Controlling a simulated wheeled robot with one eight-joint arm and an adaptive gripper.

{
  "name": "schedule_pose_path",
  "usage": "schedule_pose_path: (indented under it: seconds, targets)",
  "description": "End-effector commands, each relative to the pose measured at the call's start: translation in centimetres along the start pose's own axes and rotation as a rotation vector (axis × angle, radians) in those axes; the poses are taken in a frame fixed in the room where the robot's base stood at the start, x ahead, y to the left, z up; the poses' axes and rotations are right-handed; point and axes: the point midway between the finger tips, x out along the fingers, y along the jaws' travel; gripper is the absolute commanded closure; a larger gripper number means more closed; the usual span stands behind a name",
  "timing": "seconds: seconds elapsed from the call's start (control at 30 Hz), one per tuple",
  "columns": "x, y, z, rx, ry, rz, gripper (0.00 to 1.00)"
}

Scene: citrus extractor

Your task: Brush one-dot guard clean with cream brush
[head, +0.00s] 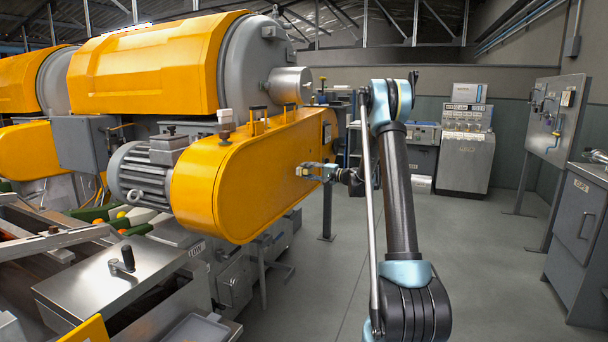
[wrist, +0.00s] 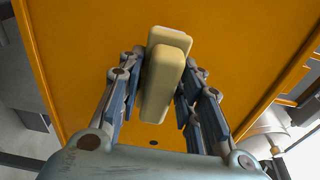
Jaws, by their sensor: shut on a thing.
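The yellow-orange guard (head: 225,180) is a long rounded cover beside the grey motor in the head view. Its flat face (wrist: 90,50) fills most of the wrist view, with a small dark spot near the lower middle. My gripper (head: 311,171) is at the guard's face, toward its right part. In the wrist view my gripper (wrist: 164,72) is shut on the cream brush (wrist: 160,95), a pale block between the fingers. The brush lies close over the guard's face; I cannot tell whether it touches. Its far side is hidden, and I see no clear dirt.
A grey motor (head: 147,177) sits left of the guard, and a large orange extractor housing (head: 150,65) rises behind it. A metal box lid with a dark handle (head: 122,262) stands front left. A grey cabinet (head: 580,230) is at the right. The floor between is clear.

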Motion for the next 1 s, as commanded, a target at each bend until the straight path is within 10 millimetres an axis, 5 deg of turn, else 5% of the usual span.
schedule_pose_path:
  seconds: [1.0]
  targets:
    - [-4.7, 0.0, -0.6, 0.000, 0.001, 0.000, 0.86]
